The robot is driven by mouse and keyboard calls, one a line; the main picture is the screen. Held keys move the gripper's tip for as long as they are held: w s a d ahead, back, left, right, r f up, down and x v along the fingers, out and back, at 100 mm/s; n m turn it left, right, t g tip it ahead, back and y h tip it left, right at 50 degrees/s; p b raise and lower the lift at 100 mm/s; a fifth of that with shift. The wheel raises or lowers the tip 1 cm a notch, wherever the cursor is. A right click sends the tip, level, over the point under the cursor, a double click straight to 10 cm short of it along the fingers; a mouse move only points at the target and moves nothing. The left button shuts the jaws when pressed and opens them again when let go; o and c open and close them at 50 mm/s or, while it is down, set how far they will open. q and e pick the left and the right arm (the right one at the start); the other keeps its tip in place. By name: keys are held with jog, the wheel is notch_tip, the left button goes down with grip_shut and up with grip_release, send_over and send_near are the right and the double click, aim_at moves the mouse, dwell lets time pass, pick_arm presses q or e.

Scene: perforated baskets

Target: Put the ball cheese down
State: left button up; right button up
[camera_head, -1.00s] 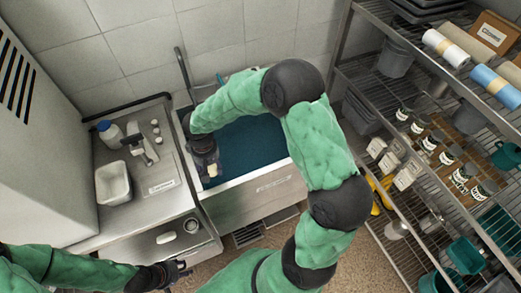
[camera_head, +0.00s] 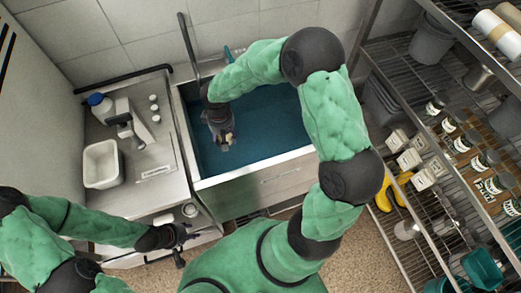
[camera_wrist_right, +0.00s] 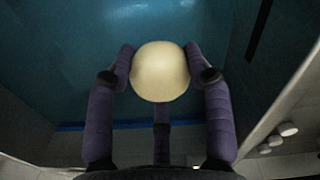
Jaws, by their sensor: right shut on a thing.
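The ball cheese (camera_wrist_right: 160,71) is a pale yellow ball between the fingers of my right gripper (camera_wrist_right: 163,65) in the right wrist view. In the head view a small pale bit of it (camera_head: 229,139) shows at the tip of my right gripper (camera_head: 222,138), which points down over the blue-filled basin (camera_head: 262,130). The basin's blue bottom lies beyond the ball; the gap below it cannot be judged. My left gripper (camera_head: 182,236) is in front of the steel counter at the lower left; the state of its fingers is too small to tell.
A wire shelf with jars (camera_head: 468,140) and bins stands at the right. The basin's right part is clear.

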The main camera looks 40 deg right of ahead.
jog(key=shift+s+d+f+n+b, duration=0.2)
jog(key=shift+d+f+n+b, duration=0.35)
jog(key=shift+f+n+b, duration=2.2)
jog(key=shift+s+d+f+n+b, duration=0.25)
jog(key=shift+d+f+n+b, duration=0.3)
jog(key=shift+f+n, duration=4.25)
jog(key=shift+s+d+f+n+b, duration=0.35)
jog(key=shift+f+n+b, duration=1.15)
jog(key=shift+f, duration=4.7)
jog(key=shift+w+d, duration=0.15)
jog(key=shift+f, duration=0.15)
jog(key=o, duration=1.2)
jog(key=shift+c, duration=0.2)
